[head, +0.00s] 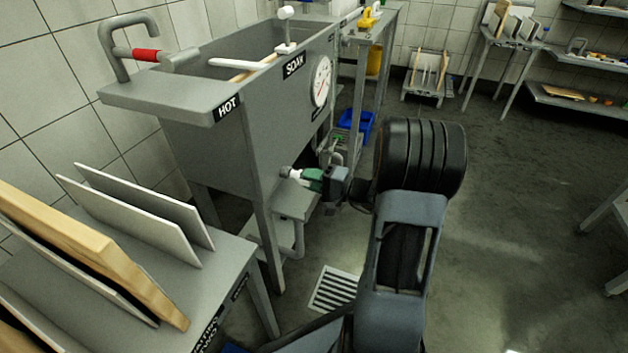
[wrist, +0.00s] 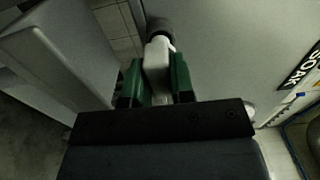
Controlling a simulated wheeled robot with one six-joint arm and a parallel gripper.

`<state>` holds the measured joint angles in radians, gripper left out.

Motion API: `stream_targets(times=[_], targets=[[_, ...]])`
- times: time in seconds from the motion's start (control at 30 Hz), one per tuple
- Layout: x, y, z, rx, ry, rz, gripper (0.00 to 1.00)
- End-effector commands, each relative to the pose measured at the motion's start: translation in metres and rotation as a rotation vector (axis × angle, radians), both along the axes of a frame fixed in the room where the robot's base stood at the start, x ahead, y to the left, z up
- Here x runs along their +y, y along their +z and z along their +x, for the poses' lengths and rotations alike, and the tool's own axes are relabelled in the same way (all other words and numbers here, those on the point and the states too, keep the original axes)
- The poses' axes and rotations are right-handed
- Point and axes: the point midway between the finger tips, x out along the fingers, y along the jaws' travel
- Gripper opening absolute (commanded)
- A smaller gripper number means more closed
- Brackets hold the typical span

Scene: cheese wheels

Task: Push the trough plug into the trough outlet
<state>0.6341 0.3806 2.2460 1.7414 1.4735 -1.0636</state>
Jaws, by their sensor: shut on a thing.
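The grey steel trough (head: 225,150), labelled HOT and SOAK, stands at centre left in the head view. My gripper (head: 305,176) is low beside its side wall, its green fingers pointing left toward it. In the wrist view my gripper (wrist: 156,80) is shut on a white piece, the trough plug (wrist: 157,62), held between the green fingers. The plug also shows in the head view (head: 295,173). A dark grey round end (wrist: 160,27) lies just beyond the white piece, toward the wall. I cannot tell whether it is the plug's head or the outlet, nor how far in the plug is.
A rack table with boards (head: 150,215) stands at the lower left. A floor drain grate (head: 335,288) lies below my arm. A grey shelf and pipe (head: 295,205) sit under the trough. A blue bin (head: 356,125) is behind my gripper. The floor to the right is open.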

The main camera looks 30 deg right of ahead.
Motion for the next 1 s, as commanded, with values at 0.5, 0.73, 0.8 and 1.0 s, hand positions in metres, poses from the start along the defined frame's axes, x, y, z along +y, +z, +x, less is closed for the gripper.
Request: stream_targets(times=[0.5,0.73,0.8,1.0], targets=[[0.009,0.0,0.01,-0.002,0.001,-0.001,0.0],[0.013,0.0,0.014,-0.001,0.002,-0.001,0.0],[0.014,0.0,0.015,-0.001,0.002,-0.001,0.0],[0.016,0.0,0.018,-0.001,0.001,0.0,0.24]])
